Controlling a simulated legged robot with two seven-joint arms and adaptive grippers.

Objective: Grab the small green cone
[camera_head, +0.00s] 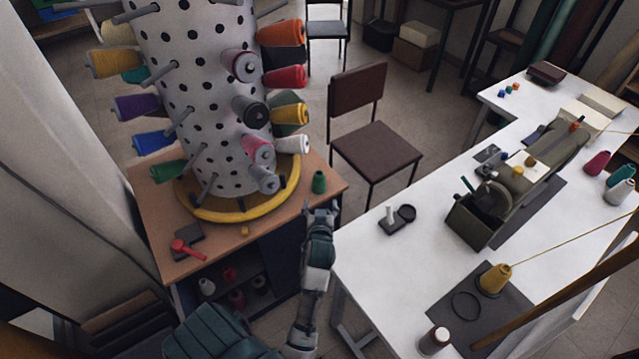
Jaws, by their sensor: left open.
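The small green cone (319,182) stands upright at the right end of the wooden table (160,215). My left gripper (321,206) is just in front of the cone, at the table's right edge, with its fingers pointing toward it. It is open and empty, and a small gap shows between it and the cone. My right gripper is not in view.
A white perforated spool rack (205,110) with several coloured cones stands on a yellow ring (215,213) left of the green cone. A red tool (187,250) lies at the front left. A brown chair (375,150) stands behind, and a white table (400,265) with a machine is at the right.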

